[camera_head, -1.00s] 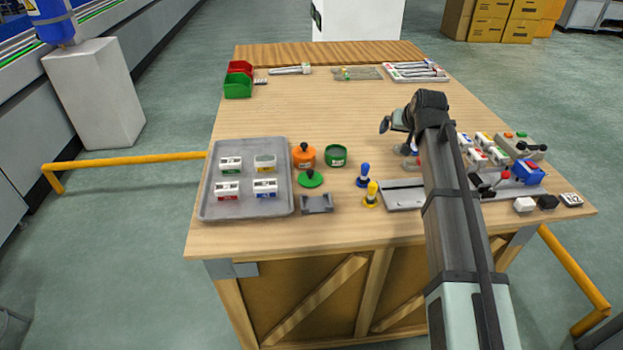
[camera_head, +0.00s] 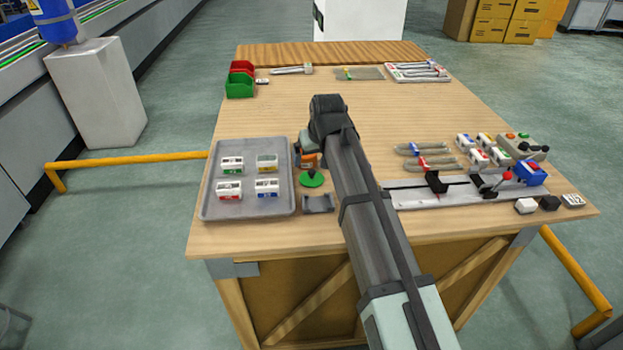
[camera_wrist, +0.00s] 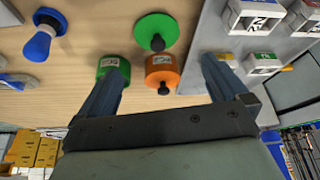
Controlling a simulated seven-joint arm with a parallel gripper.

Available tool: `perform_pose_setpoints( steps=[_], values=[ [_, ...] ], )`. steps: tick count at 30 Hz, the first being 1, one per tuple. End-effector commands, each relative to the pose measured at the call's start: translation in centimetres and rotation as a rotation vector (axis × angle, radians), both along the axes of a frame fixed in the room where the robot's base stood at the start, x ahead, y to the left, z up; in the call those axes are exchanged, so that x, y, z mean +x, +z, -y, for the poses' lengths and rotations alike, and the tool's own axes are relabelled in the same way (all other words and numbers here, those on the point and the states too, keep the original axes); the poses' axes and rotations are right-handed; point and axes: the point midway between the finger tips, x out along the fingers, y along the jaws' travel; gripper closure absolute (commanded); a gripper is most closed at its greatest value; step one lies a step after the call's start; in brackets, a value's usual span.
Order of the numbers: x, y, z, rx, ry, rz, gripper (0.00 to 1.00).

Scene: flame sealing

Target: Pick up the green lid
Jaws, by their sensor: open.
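The green lid (camera_head: 311,180) lies flat on the table, right of the grey tray, and is a round disc with a black knob. The orange container (camera_wrist: 162,75) with a black knob on top shows between the fingers; I cannot tell the height gap. The green container (camera_wrist: 108,64) is partly behind the left finger. In the head view my arm hides it and most of the gripper.
The grey tray (camera_head: 248,207) holds several small labelled boxes left of the lid. A grey bracket (camera_head: 318,204) sits just in front of the lid. In the wrist view a blue-handled tool (camera_wrist: 38,45) stands at left.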

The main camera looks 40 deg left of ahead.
Motion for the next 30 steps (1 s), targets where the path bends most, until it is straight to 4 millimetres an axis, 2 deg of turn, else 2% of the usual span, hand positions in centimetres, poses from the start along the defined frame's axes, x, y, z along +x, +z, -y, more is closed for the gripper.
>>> perform_pose_setpoints(
  steps=[6,19,30],
  values=[
    [0.8,-3.0,-1.2,0.001,-0.001,0.000,0.00],
    [1.4,-5.1,-1.9,0.002,-0.001,0.001,0.00],
    [2.5,-8.9,-3.3,0.001,-0.001,0.000,0.00]
  ],
)
